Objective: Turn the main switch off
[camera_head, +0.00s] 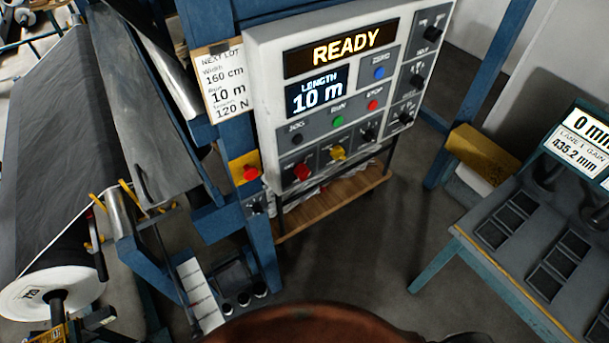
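The white control panel (270,60) faces me at the upper middle, and its display (342,48) is lit with READY. A red rotary knob (302,171) sits at its lower left, with a yellow knob (338,152) to its right. The labels by these knobs are too small to read, so I cannot tell for certain which control is the main switch or how it is set. A red button on a yellow box (248,171) is on the blue post left of the panel. Neither of my grippers is in view.
A length display (318,93) reads 10 m. A wooden shelf (325,200) is below the panel.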

